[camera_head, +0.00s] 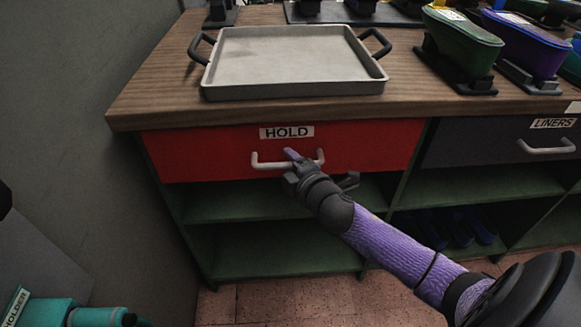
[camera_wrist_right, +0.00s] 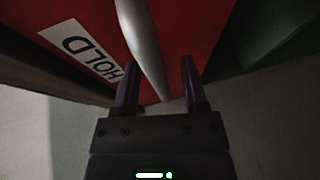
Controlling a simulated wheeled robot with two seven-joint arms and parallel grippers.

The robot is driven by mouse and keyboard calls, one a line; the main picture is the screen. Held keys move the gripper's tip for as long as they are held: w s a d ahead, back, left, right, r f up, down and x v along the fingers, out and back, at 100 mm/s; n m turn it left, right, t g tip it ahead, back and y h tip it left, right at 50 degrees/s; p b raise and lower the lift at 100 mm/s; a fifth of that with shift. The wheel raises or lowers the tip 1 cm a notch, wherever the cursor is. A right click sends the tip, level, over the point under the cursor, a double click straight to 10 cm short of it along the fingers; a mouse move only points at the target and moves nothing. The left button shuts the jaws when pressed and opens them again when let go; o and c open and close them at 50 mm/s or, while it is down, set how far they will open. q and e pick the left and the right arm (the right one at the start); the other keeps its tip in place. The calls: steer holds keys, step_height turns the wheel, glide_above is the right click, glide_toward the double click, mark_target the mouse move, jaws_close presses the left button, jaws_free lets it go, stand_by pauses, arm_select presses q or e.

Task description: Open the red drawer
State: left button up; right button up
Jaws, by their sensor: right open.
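The red drawer (camera_head: 372,146) sits under the wooden worktop, with a white HOLD label and a pale bar handle (camera_head: 268,164). It looks closed, its front level with the cabinet. My right gripper (camera_head: 292,155) is at the handle, in front of the drawer. In the right wrist view the red drawer front (camera_wrist_right: 193,30) and the handle (camera_wrist_right: 143,45) show close up. The right gripper's two dark fingers (camera_wrist_right: 159,85) are apart, and the handle's bar runs down between them. I cannot tell whether either finger touches it. My left gripper is not in view.
A grey tray (camera_head: 292,60) with two dark handles stands on the worktop (camera_head: 150,103) above the drawer. Green and purple shoe-like forms (camera_head: 462,45) stand at the right. A dark LINERS drawer (camera_head: 470,143) is beside the red one. Open green shelves (camera_head: 285,262) lie below. A grey wall (camera_head: 80,90) is at left.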

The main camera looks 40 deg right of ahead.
jaws_close()
stand_by(0.3)
stand_by(0.4)
stand_by(0.7)
